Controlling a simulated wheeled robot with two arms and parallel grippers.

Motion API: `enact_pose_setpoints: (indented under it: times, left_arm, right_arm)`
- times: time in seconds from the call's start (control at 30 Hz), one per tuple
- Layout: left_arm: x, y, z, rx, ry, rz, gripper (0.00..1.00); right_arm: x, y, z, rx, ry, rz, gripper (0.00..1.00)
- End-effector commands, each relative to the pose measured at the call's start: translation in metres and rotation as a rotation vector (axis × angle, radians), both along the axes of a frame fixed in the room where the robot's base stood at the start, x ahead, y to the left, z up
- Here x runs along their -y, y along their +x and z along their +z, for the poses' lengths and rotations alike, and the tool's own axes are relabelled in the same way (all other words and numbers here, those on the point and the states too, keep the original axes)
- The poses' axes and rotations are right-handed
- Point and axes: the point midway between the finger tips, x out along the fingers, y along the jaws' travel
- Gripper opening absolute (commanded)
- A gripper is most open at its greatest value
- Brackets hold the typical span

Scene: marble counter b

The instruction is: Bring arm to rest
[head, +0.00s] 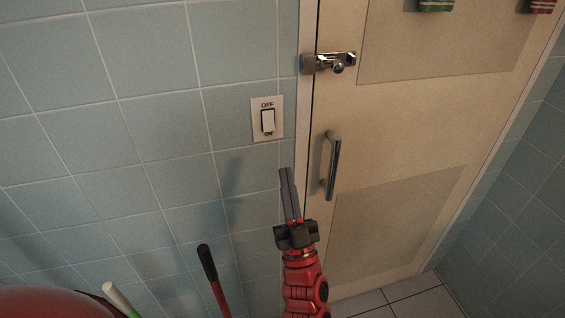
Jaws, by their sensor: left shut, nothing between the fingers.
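My left gripper (287,180) is in the lower middle of the head view, at the end of a red arm. Its two dark grey fingers are closed together and point up, with nothing between them. The fingertips are below and a little right of a light switch (268,120) on the tiled wall, apart from it in the picture. The switch is a white rocker on a pale plate marked OFF above and ON below. My right gripper is not in view.
A beige door (400,130) with a metal latch (330,63) and a vertical metal handle (331,165) is right of the gripper. A red stick with a black grip (207,262) and a green stick with a pale end (117,296) stand at lower left. Tiled floor (405,290) shows at lower right.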

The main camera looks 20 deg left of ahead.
Motion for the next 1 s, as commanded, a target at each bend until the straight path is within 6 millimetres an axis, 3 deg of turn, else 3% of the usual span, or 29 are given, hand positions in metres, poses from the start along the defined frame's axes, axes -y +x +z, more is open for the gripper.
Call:
enact_pose_setpoints:
  times: [0.73, 0.87, 1.0]
  left_arm:
    - [0.007, -0.012, -0.009, 0.020, 0.005, -0.011, 0.00]
    - [0.012, -0.033, -0.020, 0.138, 0.039, -0.088, 0.00]
    - [0.013, -0.075, -0.050, 0.311, 0.097, -0.266, 0.00]
  right_arm:
    - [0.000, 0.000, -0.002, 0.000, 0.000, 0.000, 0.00]
    - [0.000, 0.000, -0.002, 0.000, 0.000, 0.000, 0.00]
    - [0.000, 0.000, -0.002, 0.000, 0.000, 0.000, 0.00]
